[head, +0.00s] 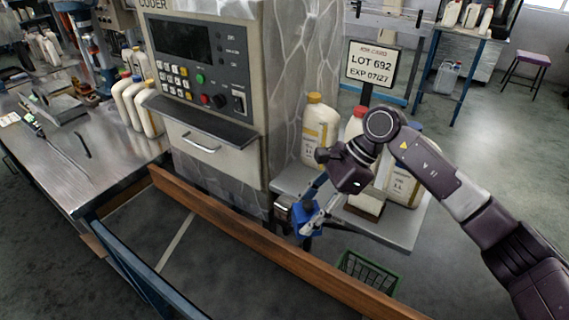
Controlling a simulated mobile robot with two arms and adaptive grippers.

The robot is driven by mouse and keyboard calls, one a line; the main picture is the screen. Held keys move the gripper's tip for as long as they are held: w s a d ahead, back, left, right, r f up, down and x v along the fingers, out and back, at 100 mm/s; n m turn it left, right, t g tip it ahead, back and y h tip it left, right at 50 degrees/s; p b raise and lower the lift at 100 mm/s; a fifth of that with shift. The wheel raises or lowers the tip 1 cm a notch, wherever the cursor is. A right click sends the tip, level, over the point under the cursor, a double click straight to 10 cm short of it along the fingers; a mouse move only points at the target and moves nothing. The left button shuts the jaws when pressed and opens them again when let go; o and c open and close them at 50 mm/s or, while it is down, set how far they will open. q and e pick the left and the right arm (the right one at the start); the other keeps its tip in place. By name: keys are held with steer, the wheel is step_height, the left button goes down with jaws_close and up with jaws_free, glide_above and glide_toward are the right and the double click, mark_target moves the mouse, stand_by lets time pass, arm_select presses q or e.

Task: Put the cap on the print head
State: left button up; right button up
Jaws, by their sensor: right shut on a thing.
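My right gripper (311,212) reaches in from the right, beside the small shelf in front of the coder machine. It is shut on a small blue piece, which looks like the cap (303,225). A small dark and silver part, which looks like the print head (283,206), is just left of the blue piece. The two are very close; I cannot tell whether they touch or how far the cap is over it. The gripper's fingers hide part of the cap. My left gripper is not in view.
A wooden rail (240,238) runs in front, with a green basket (368,272) below. A metal table (75,165) is at left.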

steer(key=w+a+r+m+t, duration=0.2)
steer(key=w+m, duration=0.1)
step_height(320, 180, up, 3)
steer(key=m+t+p, duration=0.3)
steer(key=m, duration=0.3)
glide_above(285, 201)
steer(key=shift+w+f+h+b, duration=0.1)
steer(key=shift+f+h+b, duration=0.15)
steer(key=shift+h, duration=0.25)
steer(key=shift+f+b, duration=0.3)
steer(key=shift+f, duration=0.1)
steer(key=shift+f+b, duration=0.65)
steer(key=shift+f, duration=0.8)
arm_select(q)
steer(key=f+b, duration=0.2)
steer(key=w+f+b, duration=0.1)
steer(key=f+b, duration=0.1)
steer(key=b, duration=0.1)
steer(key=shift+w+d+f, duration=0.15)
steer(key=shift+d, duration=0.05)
arm_select(e)
step_height(285, 201, down, 6)
steer(key=shift+f, duration=0.25)
arm_select(q)
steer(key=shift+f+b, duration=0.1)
steer(key=shift+b, duration=0.25)
arm_select(e)
steer(key=shift+a+r, duration=0.1)
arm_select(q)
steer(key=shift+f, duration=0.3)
